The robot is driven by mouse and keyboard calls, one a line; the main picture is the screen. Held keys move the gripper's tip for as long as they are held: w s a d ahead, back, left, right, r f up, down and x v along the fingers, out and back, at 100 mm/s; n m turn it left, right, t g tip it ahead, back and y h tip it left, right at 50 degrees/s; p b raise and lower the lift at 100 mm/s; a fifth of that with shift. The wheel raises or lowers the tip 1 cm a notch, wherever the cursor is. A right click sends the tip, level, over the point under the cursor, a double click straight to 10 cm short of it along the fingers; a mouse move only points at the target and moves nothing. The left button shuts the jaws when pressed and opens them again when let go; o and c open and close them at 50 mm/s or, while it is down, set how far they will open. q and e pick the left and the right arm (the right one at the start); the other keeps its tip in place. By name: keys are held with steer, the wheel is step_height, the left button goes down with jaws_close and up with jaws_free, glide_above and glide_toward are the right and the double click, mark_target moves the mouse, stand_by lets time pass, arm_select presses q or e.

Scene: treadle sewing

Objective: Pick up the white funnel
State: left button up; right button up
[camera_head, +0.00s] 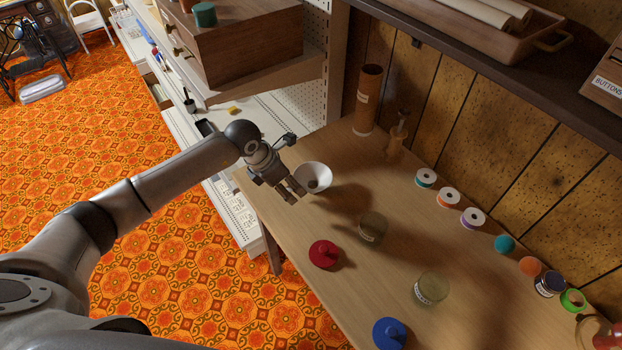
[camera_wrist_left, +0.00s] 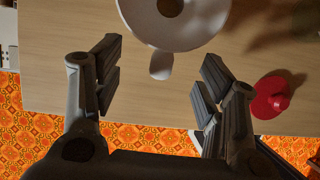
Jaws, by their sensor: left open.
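The white funnel (camera_head: 314,175) sits on the wooden table (camera_head: 262,205) near its left edge, with its wide mouth facing up. In the left wrist view the funnel (camera_wrist_left: 198,27) is at the top, with its dark centre hole and a small white tab (camera_wrist_left: 161,66) pointing toward my gripper. My left gripper (camera_head: 292,192) is beside the funnel, on its left and near side in the head view. Its fingers (camera_wrist_left: 158,82) are spread apart, with the tab between and just ahead of them. The gripper appears empty. My right gripper is not in view.
A red lid (camera_head: 324,254), a blue lid (camera_head: 389,333) and two glass jars (camera_head: 373,227) (camera_head: 431,288) stand on the table. Several thread spools (camera_head: 448,197) line the back. A tall brown cylinder (camera_head: 368,100) stands behind the funnel. A wooden drawer box (camera_head: 240,45) is at upper left.

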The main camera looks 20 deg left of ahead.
arm_select(q)
steer(key=shift+w+d+f, duration=0.1)
steer(key=shift+d+f, duration=0.1)
steer(key=shift+f, duration=0.45)
steer(key=c, duration=1.3)
